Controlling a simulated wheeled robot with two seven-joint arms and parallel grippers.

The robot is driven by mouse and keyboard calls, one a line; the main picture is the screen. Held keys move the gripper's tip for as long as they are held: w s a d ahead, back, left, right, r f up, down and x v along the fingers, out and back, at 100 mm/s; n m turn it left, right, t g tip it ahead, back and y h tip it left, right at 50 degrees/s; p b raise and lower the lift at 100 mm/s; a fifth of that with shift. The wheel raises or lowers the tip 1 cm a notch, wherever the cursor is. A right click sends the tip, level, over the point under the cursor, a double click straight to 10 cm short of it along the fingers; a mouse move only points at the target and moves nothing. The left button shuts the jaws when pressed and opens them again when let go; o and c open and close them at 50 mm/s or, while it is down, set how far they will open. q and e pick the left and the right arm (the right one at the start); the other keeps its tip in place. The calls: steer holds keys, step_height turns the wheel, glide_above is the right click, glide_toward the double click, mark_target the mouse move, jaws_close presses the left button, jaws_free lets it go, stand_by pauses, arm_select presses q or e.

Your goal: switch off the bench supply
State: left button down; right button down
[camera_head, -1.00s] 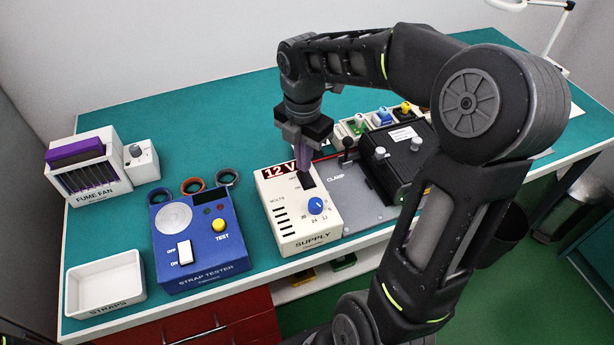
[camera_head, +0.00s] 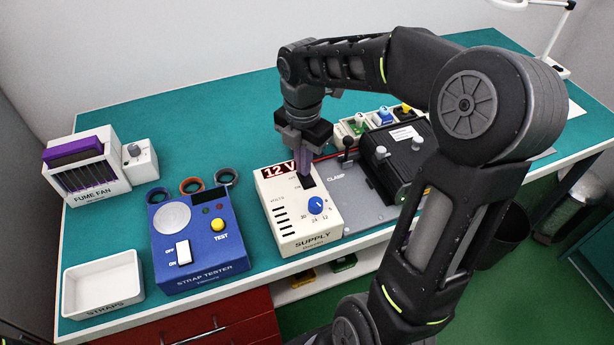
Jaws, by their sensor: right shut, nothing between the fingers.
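The bench supply (camera_head: 290,235) is a cream box marked SUPPLY, near the front of the teal bench. Its red display (camera_head: 278,170) reads 12 V. A blue voltage knob (camera_head: 317,205) sits on its lower right. A dark switch slot (camera_head: 307,187) lies at its upper right, partly hidden by my gripper, so the switch position cannot be told. My right gripper (camera_head: 304,174) points down with its fingers shut and empty, right at that slot. Whether the tips touch the switch is unclear. My left gripper is not in view.
The blue strap tester (camera_head: 207,262) stands left of the supply, with the white straps tray (camera_head: 103,283) beside it. The grey clamp plate (camera_head: 352,208) and a black box (camera_head: 398,160) are close on the right. The fume fan (camera_head: 92,180) is at far left.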

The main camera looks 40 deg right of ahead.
steer(key=shift+f, duration=0.15)
steer(key=shift+r+p, duration=2.95)
steer(key=shift+r, duration=0.6)
